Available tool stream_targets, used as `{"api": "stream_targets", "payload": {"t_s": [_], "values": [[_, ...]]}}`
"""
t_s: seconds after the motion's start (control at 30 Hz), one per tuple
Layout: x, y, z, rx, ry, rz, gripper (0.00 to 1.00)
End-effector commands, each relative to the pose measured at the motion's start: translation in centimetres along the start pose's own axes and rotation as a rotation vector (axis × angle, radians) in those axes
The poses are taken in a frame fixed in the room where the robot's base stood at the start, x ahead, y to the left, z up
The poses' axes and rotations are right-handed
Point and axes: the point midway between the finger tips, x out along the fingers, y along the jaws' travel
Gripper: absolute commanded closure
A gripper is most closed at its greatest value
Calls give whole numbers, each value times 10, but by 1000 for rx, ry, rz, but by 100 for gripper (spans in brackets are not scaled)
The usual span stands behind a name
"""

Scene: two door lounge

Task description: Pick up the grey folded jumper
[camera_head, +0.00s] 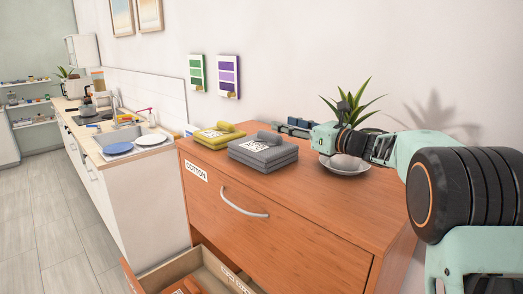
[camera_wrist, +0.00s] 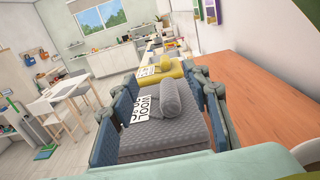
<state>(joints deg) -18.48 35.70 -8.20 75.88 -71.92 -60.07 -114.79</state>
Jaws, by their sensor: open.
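The grey folded jumper (camera_head: 262,154) lies flat on the wooden dresser top, with a rolled part on top and a white printed label. My gripper (camera_head: 292,127) is open, reaching in from the right just beyond and above the jumper in the head view. In the wrist view, the jumper (camera_wrist: 165,138) shows between the two spread blue fingers of my gripper (camera_wrist: 163,90). No contact is visible, and its near end is cut off by my own gripper body.
A yellow folded garment (camera_head: 218,136) lies just left of the jumper. A white dish (camera_head: 345,164) and a spiky plant (camera_head: 352,112) stand to the right, close to my arm. The dresser (camera_head: 285,225) has an open lower drawer (camera_head: 205,268). Its front top is clear.

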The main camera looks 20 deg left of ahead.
Motion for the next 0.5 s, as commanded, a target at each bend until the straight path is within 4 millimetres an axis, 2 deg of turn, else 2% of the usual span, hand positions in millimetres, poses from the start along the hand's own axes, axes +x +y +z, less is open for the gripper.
{"api": "stream_targets", "payload": {"t_s": [0.03, 0.23, 0.33, 0.5], "values": [[0, -1, -13, 7, 4, -1, 56], [0, 0, -53, 6, 3, -1, 56], [16, 1, -49, 0, -1, 2, 56], [26, 0, -50, 1, 1, -1, 56]]}}
